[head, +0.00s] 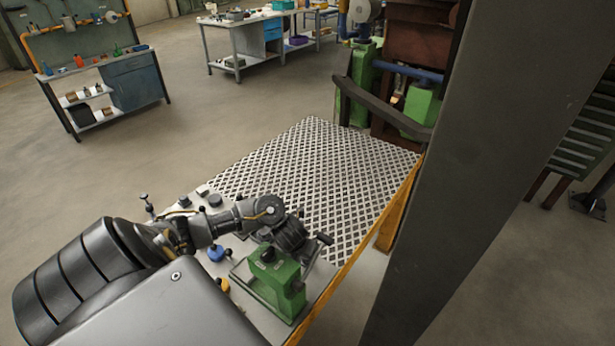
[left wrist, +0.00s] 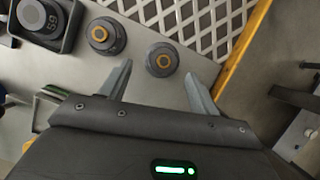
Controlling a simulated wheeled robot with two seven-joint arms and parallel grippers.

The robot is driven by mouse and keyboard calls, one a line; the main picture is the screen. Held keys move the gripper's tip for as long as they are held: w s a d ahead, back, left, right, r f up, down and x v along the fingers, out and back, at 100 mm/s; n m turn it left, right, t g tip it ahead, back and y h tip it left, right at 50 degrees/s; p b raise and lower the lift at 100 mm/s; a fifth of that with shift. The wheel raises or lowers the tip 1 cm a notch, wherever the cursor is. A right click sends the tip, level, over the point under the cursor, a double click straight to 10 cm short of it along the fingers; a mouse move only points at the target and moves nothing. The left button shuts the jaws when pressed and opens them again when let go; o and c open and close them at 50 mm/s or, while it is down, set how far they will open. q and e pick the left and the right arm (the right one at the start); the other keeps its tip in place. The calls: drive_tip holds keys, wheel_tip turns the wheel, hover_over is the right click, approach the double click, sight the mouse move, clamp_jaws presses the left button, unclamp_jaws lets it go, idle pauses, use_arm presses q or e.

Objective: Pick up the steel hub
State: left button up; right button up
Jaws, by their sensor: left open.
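I cannot tell which is the steel hub. My left gripper (left wrist: 158,72) is open, with nothing between its fingers. In the head view my left gripper (head: 290,236) is above the bench beside a green vise (head: 272,278); its fingertips are hidden there. My right gripper is not in view.
A dark holder (left wrist: 66,40) with a part marked like "S9" is at the wrist view's upper left. White lattice grating (head: 320,170) covers the bench's far part, edged by an orange rail (head: 400,210). A dark column (head: 470,150) stands right. Small knobs and a blue part (head: 216,252) are nearby.

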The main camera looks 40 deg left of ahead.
use_arm(q)
drive_tip(key=x, duration=0.4)
drive_tip(key=shift+w+d+b, duration=0.2)
drive_tip(key=shift+w+b, duration=0.05)
drive_tip(key=shift+b, duration=0.15)
clamp_jaws()
